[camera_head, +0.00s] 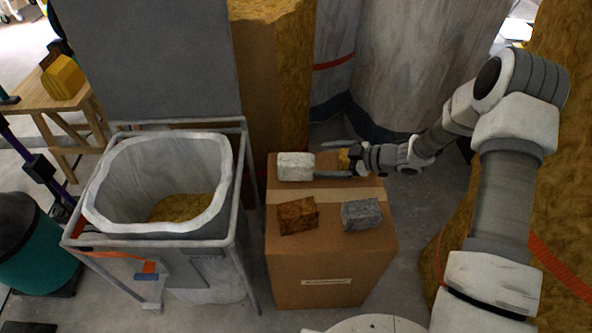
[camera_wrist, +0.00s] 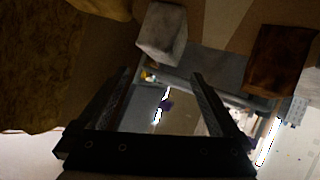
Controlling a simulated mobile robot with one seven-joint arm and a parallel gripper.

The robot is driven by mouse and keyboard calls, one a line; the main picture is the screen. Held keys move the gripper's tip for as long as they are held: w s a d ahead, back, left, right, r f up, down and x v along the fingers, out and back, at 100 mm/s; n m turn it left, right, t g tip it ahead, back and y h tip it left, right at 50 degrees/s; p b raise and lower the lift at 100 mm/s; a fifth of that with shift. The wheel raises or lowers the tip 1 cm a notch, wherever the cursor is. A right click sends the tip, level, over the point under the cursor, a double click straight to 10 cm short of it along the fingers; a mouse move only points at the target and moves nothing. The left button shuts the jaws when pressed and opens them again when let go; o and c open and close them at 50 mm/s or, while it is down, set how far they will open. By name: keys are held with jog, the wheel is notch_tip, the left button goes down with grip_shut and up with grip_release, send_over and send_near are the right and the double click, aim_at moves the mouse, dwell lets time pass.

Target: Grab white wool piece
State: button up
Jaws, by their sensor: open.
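The white wool piece (camera_head: 296,166) is a pale block lying on the back left of a cardboard box top (camera_head: 335,252). It also shows in the wrist view (camera_wrist: 163,34), just beyond the fingertips and roughly in line with the gap between them. My gripper (camera_head: 322,158) is open and empty, to the right of the white piece, with its fingers pointing left. The near fingertip appears close to the piece's right end; I cannot tell whether it touches. In the wrist view, both fingers of my gripper (camera_wrist: 161,75) show with nothing between them.
A brown wool piece (camera_head: 297,215) and a grey one (camera_head: 361,213) lie nearer on the same box; the brown one shows in the wrist view (camera_wrist: 278,60). A framed bin with a white liner (camera_head: 98,212) stands left. Tall wrapped rolls (camera_head: 420,60) stand behind.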

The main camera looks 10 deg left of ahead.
aim_at(301, 161)
jog(key=b+x, duration=0.2)
jog(key=x, duration=0.5)
jog(key=shift+s+a+f, duration=0.1)
jog(key=shift+a+f, duration=0.1)
jog(key=shift+f, duration=0.15)
jog(key=shift+a+f+b, duration=0.1)
jog(key=shift+a+b, duration=0.2)
jog(key=shift+a, duration=0.05)
jog(key=c, duration=1)
